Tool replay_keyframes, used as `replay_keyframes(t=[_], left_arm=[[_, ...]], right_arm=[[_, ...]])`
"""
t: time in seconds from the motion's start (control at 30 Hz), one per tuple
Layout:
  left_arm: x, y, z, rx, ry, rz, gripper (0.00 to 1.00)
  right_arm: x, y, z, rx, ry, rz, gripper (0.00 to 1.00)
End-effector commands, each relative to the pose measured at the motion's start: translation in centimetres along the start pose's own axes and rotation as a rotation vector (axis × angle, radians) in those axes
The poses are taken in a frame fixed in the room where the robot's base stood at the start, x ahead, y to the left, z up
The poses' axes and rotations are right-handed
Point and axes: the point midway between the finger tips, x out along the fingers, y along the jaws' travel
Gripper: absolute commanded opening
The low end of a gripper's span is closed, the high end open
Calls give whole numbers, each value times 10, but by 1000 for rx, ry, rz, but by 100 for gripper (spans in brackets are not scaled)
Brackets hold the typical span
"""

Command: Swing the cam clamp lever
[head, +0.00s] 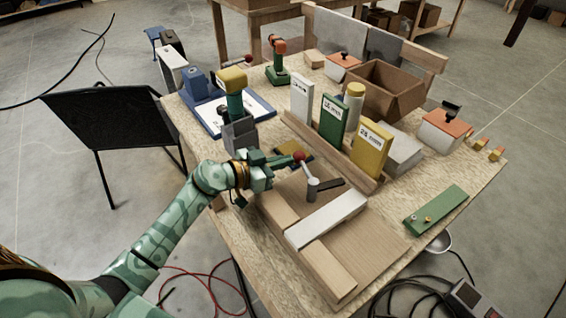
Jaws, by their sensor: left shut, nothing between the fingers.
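The cam clamp lever (306,171) is a thin grey rod with a red ball knob (299,156). It rises at a tilt from a grey cylindrical post (312,190) on the wooden fixture (325,262), with a dark flat bar (331,184) beside the post. My left gripper (288,162) reaches in from the left, shut and empty. Its fingertips are close to the left side of the knob; I cannot tell whether they touch it. A white block (327,219) lies on the fixture in front of the post. My right gripper is not in view.
Upright white (301,98), green (333,119) and yellow (370,150) blocks stand behind the lever. A grey block (239,136) and a cordless drill (233,97) are behind my left gripper. A green strip (436,210) lies at right. Bare tabletop shows near the right edge.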

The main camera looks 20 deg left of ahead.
Motion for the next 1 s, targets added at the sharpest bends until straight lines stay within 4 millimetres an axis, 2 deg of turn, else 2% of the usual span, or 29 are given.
replay_keyframes(t=[0.33,0.47,0.67,1.0], left_arm=[[1,0,0,1,-1,7,0],[11,-4,-1,21,-4,93,0],[23,-5,-10,26,2,135,0],[25,-5,-5,27,0,134,0]], right_arm=[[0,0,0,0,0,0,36],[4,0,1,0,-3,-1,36],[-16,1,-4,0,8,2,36],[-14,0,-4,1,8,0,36]])
